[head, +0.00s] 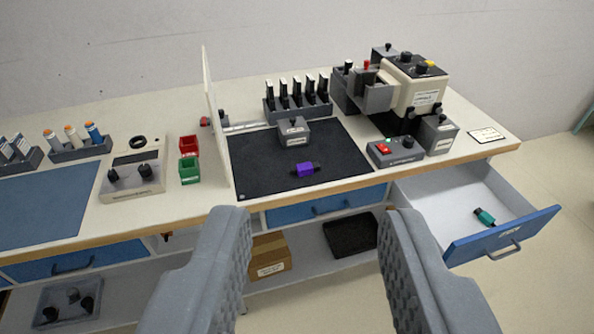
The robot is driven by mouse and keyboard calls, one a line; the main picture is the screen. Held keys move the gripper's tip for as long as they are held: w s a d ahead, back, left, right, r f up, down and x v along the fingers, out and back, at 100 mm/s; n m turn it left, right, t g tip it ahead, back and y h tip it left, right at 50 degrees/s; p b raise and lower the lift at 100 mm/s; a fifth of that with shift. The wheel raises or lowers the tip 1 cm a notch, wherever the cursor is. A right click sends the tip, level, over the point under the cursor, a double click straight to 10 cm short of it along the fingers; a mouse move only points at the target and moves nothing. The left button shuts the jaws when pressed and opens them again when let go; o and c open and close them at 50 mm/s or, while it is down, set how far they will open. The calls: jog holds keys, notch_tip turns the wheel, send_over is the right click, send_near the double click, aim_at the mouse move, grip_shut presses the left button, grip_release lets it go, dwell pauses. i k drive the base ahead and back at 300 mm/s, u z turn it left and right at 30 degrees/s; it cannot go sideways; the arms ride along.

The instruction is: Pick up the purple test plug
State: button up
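The purple test plug (305,170) lies on the black mat (262,184) on the workbench, near the mat's front edge.
A small grey box (294,132) stands behind the plug. A white upright panel (213,120) edges the mat's left side. A control box with a red switch (391,150) stands right. The open drawer (460,205) juts out, holding a teal plug (484,217).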

aim_at(302, 170)
jog(key=i, duration=1)
